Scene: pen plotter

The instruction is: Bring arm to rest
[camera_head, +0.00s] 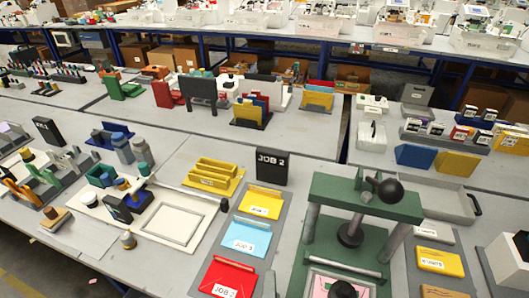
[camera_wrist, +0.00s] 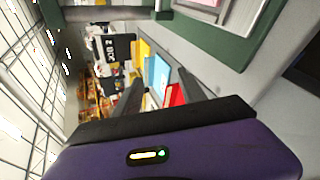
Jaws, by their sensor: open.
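My gripper (camera_wrist: 161,78) shows only in the wrist view, with its purple body at the bottom and two dark fingers apart. Nothing is between the fingers; beyond them lie a yellow, a blue and a red folder. My arm is not visible in the head view. There, the pen plotter (camera_head: 166,221) has a pale base with a framed area and a dark rod across its back. A black JOB 2 sign (camera_head: 271,166) stands to its right and also shows turned sideways in the wrist view (camera_wrist: 116,48).
A green press (camera_head: 366,201) with a black ball knob stands tall at the front right. Yellow (camera_head: 261,201), blue (camera_head: 246,237) and red (camera_head: 228,279) folders lie in a column left of it. A yellow rack (camera_head: 214,178) is behind the plotter. Bare tabletop shows behind the JOB 2 sign.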

